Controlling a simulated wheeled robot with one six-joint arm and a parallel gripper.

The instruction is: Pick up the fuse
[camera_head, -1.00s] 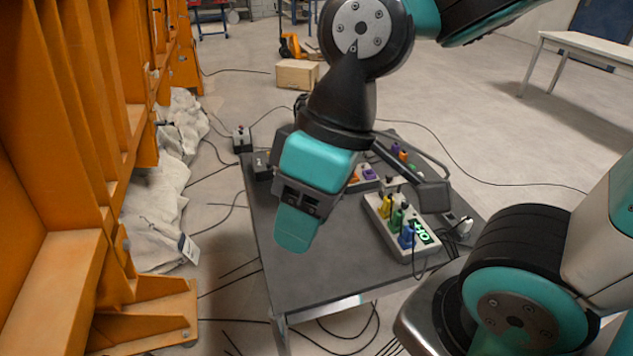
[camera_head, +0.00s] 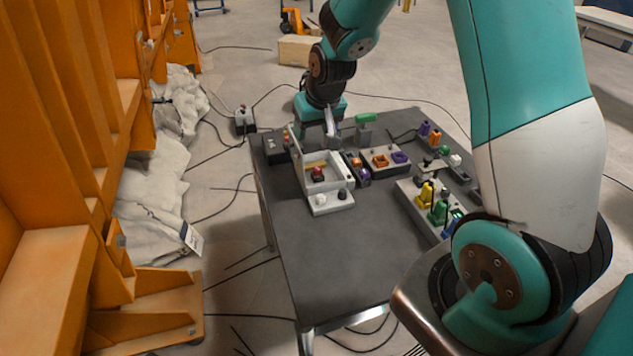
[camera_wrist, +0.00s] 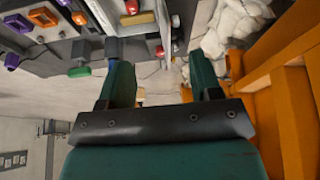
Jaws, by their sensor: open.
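My gripper (camera_head: 330,125) is over the far edge of the table, by the upright panel of a pale box (camera_head: 326,203). In the wrist view its two teal fingers (camera_wrist: 160,82) stand apart with nothing held between them. The pale box holds a red piece (camera_head: 318,174) and a yellow strip; red and yellow parts also show at the top of the wrist view (camera_wrist: 132,7). I cannot tell for certain which piece is the fuse. Orange (camera_head: 380,160) and purple (camera_head: 400,157) pieces sit in a tray to the right.
A green-handled grey block (camera_head: 366,118) stands close right of my gripper. A block with yellow, green and blue plugs (camera_head: 405,188) is at the table's right. The near-left tabletop (camera_head: 330,260) is clear. An orange steel frame (camera_head: 60,150) stands left, with cables on the floor.

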